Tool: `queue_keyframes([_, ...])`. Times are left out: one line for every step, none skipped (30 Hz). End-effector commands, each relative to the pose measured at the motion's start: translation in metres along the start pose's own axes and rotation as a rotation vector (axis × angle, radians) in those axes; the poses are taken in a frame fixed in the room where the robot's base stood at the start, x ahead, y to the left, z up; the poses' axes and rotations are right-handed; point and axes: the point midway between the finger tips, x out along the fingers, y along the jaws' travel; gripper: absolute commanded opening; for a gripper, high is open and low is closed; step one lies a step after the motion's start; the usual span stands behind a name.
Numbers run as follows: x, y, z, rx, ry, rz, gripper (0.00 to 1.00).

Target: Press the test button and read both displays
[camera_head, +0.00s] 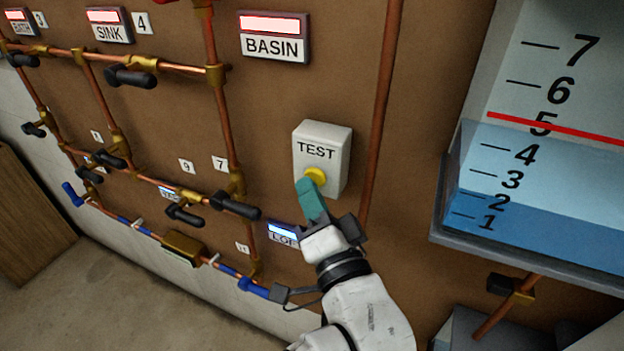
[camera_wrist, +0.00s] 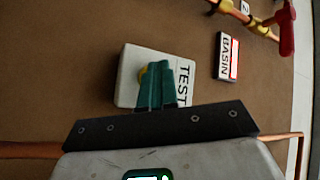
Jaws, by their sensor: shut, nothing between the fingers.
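The white test box (camera_head: 328,140) on the brown wall panel carries a yellow button (camera_head: 316,175). The BASIN display (camera_head: 274,23) is a lit pale-pink strip with no readable text. The SINK (camera_head: 104,16) and BATH (camera_head: 18,14) displays are lit alike. A blue-lit display (camera_head: 283,229) below is partly hidden by my gripper.
Copper pipes (camera_head: 380,110) with black-handled valves (camera_head: 130,77) run over the panel at left and right of the box. A tank (camera_head: 550,170) with a numbered scale, blue liquid and a red line near 5 juts out at right. Bare floor (camera_head: 90,300) shows lower left.

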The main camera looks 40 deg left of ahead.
Motion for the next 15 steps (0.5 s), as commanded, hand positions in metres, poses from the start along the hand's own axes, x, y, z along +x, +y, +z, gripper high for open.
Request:
queue_keyframes([0.0, 0.0, 0.0, 0.0, 0.001, 0.0, 0.0])
queue_keyframes([-0.001, -0.001, 0.0, 0.0, 0.001, 0.0, 0.0])
queue_keyframes([-0.001, -0.001, 0.0, 0.0, 0.001, 0.0, 0.0])
queue_keyframes([-0.002, -0.002, 0.0, 0.0, 0.001, 0.0, 0.0])
queue_keyframes([-0.002, -0.003, 0.001, 0.0, 0.001, 0.001, 0.0])
queue_keyframes([-0.003, -0.004, 0.002, 0.0, 0.0, 0.001, 0.0])
queue_keyframes([-0.004, -0.004, 0.002, 0.0, 0.0, 0.001, 0.0])
queue_keyframes([-0.006, -0.005, 0.003, 0.0, 0.0, 0.001, 0.0])
queue_keyframes([-0.007, -0.007, 0.004, 0.0, 0.0, 0.0, 0.0])
queue_keyframes([-0.008, -0.008, 0.005, 0.001, 0.0, 0.0, 0.0])
queue_keyframes([-0.009, -0.009, 0.006, 0.001, 0.0, 0.0, 0.0])
queue_keyframes([-0.011, -0.009, 0.007, 0.001, 0.0, 0.0, 0.0])
queue_keyframes([-0.012, -0.009, 0.007, 0.0, 0.0, 0.001, 0.0])
queue_keyframes([-0.012, -0.009, 0.008, 0.0, 0.0, 0.001, 0.0])
queue_keyframes([-0.013, -0.009, 0.009, 0.0, 0.0, 0.001, 0.0])
